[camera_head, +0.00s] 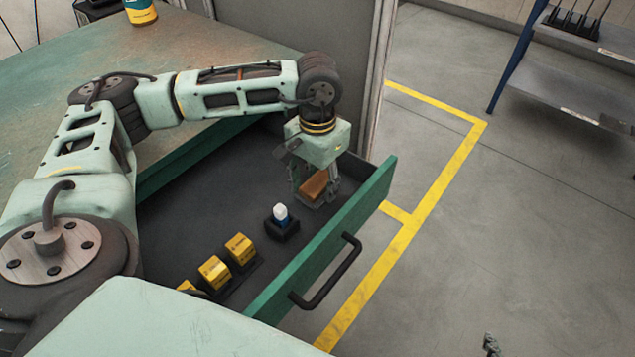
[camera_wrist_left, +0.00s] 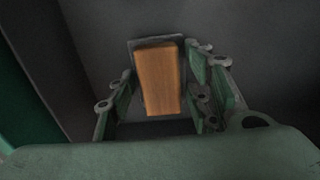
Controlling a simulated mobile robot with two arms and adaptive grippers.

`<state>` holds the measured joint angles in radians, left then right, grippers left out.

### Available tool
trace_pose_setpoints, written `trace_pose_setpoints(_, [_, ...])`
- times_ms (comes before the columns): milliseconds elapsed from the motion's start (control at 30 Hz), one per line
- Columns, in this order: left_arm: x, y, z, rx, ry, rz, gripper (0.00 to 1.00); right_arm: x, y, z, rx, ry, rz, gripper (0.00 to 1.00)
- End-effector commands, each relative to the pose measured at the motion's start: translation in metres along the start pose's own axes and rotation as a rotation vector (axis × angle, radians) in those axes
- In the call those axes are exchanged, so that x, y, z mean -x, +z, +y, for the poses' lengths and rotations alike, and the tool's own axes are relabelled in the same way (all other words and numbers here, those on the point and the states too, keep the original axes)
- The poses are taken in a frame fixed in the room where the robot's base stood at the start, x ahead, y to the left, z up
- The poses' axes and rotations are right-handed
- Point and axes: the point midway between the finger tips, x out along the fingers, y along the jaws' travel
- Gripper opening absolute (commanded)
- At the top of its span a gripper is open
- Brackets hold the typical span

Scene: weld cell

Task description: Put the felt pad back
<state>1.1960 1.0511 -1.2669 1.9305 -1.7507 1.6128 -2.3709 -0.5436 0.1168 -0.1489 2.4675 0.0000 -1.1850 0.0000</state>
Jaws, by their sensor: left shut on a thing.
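My left gripper (camera_head: 314,192) is inside the open drawer (camera_head: 342,240), near its front right corner. It is shut on a brown block with a dark grey base, which I take to be the felt pad (camera_head: 314,184). In the left wrist view the felt pad (camera_wrist_left: 160,82) lies between the fingers (camera_wrist_left: 165,100), with dark drawer floor around it. I cannot tell whether it touches the floor. A small part at the bottom right edge of the head view looks like the tip of my right gripper (camera_head: 491,345); its jaws cannot be made out.
A small white-capped bottle (camera_head: 281,213) stands in a black holder left of the felt pad. Several yellow boxes (camera_head: 240,248) sit in a row nearer me. The drawer has a black handle (camera_head: 333,278). A green bench top (camera_head: 200,50) lies behind; a shelf (camera_head: 570,80) stands far right.

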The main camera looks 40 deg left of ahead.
Motion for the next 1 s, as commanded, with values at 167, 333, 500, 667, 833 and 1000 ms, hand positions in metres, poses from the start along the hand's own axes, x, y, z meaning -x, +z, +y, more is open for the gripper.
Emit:
trace_pose_setpoints(167, [0.0, 0.0, 0.0, 0.0, 0.0, 0.001, 0.18, 0.0, -0.001, 0.0, 0.0, 0.0, 0.002, 0.4])
trace_pose_setpoints(333, [-0.001, 0.0, 0.0, -0.001, 0.001, 0.001, 0.18, -0.001, -0.003, 0.0, 0.0, -0.001, 0.015, 0.4])
trace_pose_setpoints(500, [-0.002, 0.0, 0.0, -0.001, 0.001, 0.001, 0.18, -0.001, -0.008, -0.001, 0.001, -0.002, 0.038, 0.4])
trace_pose_setpoints(667, [-0.002, 0.0, 0.0, -0.001, 0.001, 0.001, 0.18, -0.002, -0.011, -0.001, 0.001, -0.003, 0.053, 0.4])
trace_pose_setpoints(833, [-0.002, 0.0, 0.0, -0.001, 0.001, 0.0, 0.58, -0.002, -0.015, -0.002, 0.001, -0.003, 0.066, 0.4])
trace_pose_setpoints(1000, [-0.002, 0.0, 0.0, -0.001, 0.001, 0.0, 0.65, -0.002, -0.015, -0.002, 0.001, -0.003, 0.065, 0.4])
